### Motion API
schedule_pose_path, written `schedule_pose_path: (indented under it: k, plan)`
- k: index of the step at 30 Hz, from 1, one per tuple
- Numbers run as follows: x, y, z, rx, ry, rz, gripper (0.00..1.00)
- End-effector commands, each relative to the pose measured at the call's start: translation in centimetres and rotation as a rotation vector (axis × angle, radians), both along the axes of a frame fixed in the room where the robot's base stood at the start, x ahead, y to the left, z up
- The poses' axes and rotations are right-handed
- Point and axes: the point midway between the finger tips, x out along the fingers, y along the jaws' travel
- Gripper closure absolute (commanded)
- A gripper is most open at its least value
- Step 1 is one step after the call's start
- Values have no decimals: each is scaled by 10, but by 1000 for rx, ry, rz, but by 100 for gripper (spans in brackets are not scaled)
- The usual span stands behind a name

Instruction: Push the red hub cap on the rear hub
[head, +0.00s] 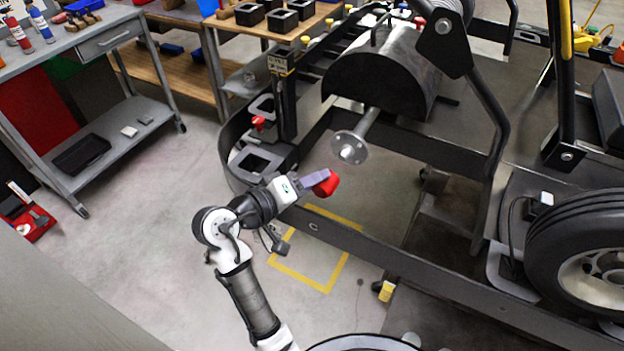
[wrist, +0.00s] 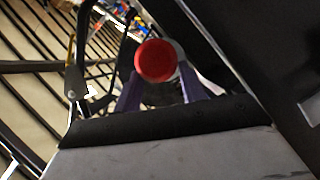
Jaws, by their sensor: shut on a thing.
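The red hub cap (head: 326,184) is held at the tip of my gripper (head: 317,179). In the wrist view the cap (wrist: 156,61) shows as a round red face between the two purple-grey fingers of my gripper (wrist: 158,80). The rear hub (head: 350,147) is a grey metal disc with a round centre on the end of an axle, above and to the right of the cap in the head view. The cap and the hub are apart. In the wrist view I cannot make out the hub clearly.
The kart's black side rail (head: 400,268) runs below and right of my gripper. A wheel with a tyre (head: 590,255) is at the right. A grey cart (head: 115,118) stands at the left. A yellow floor marking (head: 283,268) lies under the arm.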

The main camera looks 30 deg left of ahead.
Motion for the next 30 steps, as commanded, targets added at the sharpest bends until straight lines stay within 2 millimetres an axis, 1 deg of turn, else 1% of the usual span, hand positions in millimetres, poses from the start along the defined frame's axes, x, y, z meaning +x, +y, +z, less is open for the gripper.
schedule_pose_path:
  k: [3, 5, 15, 21, 30]
  plan:
    - [-1, -1, 2, 5, 1, -2, 87]
    - [2, -1, 0, 5, 1, -2, 87]
    - [34, -2, 1, 5, 0, -2, 87]
    - [49, -2, 0, 4, 1, -1, 87]
    - [57, -2, 0, 4, 0, 0, 87]
